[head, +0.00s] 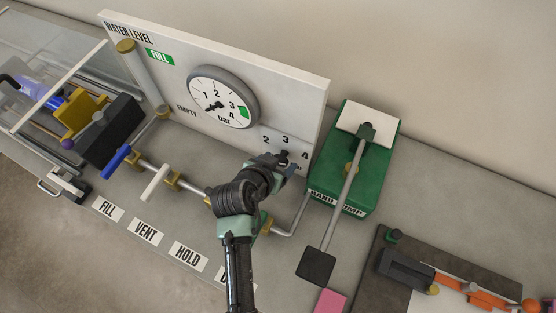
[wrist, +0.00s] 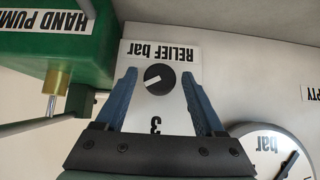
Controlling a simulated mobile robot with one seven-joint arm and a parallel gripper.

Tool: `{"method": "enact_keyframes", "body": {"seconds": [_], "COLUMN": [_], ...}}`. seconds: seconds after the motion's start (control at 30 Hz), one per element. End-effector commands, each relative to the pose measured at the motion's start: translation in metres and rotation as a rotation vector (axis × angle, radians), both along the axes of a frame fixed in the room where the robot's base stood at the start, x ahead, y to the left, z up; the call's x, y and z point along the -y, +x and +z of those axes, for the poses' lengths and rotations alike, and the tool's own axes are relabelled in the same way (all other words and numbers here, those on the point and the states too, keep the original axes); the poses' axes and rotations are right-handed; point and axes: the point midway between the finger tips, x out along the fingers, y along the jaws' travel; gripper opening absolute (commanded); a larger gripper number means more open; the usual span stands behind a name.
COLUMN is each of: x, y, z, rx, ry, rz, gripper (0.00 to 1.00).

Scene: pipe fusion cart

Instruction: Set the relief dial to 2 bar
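The relief dial is a black round knob (wrist: 158,80) on a white plate marked "RELIEF bar" (wrist: 178,53), upside down in the wrist view. Its white pointer mark lies on the knob's left side there, tilted slightly down, away from straight at the 3. The 2 and 4 are hidden in that view. In the head view the plate (head: 268,131) shows 2, 3 and 4 from left to right, with the 4 lowest; my gripper largely covers the knob. My gripper (wrist: 159,73) is open, its blue fingers on either side of the knob, with visible gaps.
The green hand pump (head: 325,181) with its long lever stands close to the right of the dial. A round pressure gauge (head: 220,98) is on the panel to the left. Pipes with a blue handle (head: 117,161) and a white handle (head: 155,182) run below the panel.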

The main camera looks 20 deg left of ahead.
Motion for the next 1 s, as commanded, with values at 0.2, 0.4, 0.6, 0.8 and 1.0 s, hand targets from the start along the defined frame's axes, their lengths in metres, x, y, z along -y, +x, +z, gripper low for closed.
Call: {"method": "enact_keyframes", "body": {"seconds": [0.2,0.4,0.6,0.8,1.0], "x": [0.0,-0.0001,-0.0004,-0.002,-0.0036], "y": [-0.0002,-0.0003,-0.0002,0.0003,0.0005], "z": [0.0001,0.0001,-0.0001,-0.0005,-0.0017], "rx": [0.0,0.0,0.0,-0.003,-0.008], "ry": [0.0,0.0,-0.014,-0.083,-0.227], "rz": [0.0,0.0,0.0,0.001,0.001], "gripper": [0.29,0.0,0.0,0.0,0.0]}}
